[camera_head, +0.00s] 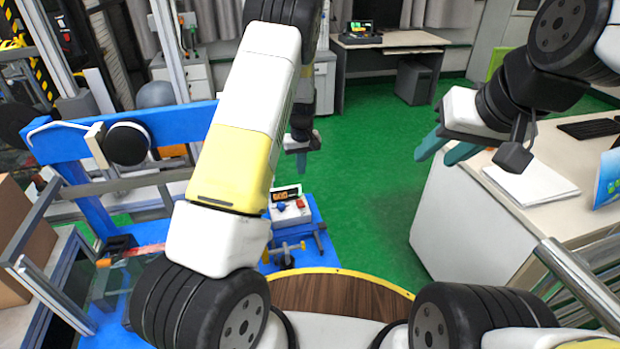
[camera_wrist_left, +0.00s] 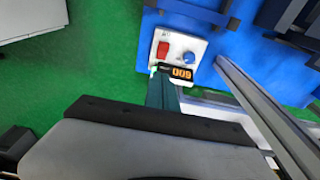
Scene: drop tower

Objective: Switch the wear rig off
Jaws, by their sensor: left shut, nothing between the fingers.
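The wear rig is a blue frame (camera_head: 75,146) with a black disc (camera_head: 126,143) on its arm. Its pale control box (camera_head: 291,214) stands on the blue base, with a lit orange display (camera_head: 287,194), a blue knob (camera_head: 281,206) and a red switch (camera_head: 300,203). The left wrist view shows the red switch (camera_wrist_left: 163,50), blue knob (camera_wrist_left: 189,58) and lit display (camera_wrist_left: 181,73) closer. My left gripper (camera_head: 301,164) is shut and empty, above the box in the head view. Its teal fingers (camera_wrist_left: 161,92) overlap the box's display edge in the wrist view; contact cannot be told. My right gripper (camera_head: 445,152) is open and empty.
A white desk (camera_head: 461,215) with paper (camera_head: 531,184) and a keyboard (camera_head: 590,128) stands at the right, under my right gripper. Metal rails (camera_head: 570,280) are at the lower right. Green floor (camera_head: 372,190) is clear in the middle. A far desk (camera_head: 392,40) stands behind.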

